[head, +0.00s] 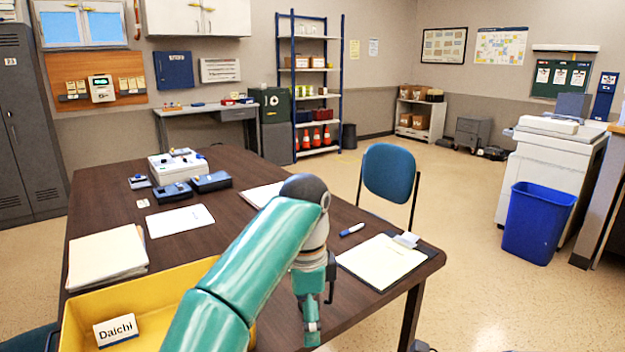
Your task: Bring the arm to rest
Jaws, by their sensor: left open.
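My left arm reaches in from the bottom of the head view, over the dark wooden table (105,205). My left gripper (313,335) hangs down near the table's front right edge, left of a clipboard. It is open, and I see nothing in it. The gripper is partly turned away, so the gap between its fingers hardly shows. My right gripper is not in view.
A yellow tray (185,273) with a "Daichi" card (116,328) is at the lower left, partly behind my arm. The clipboard (385,262), a blue marker (352,229), papers (180,220) and a white device (178,166) lie on the table. A blue chair (389,172) stands beyond.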

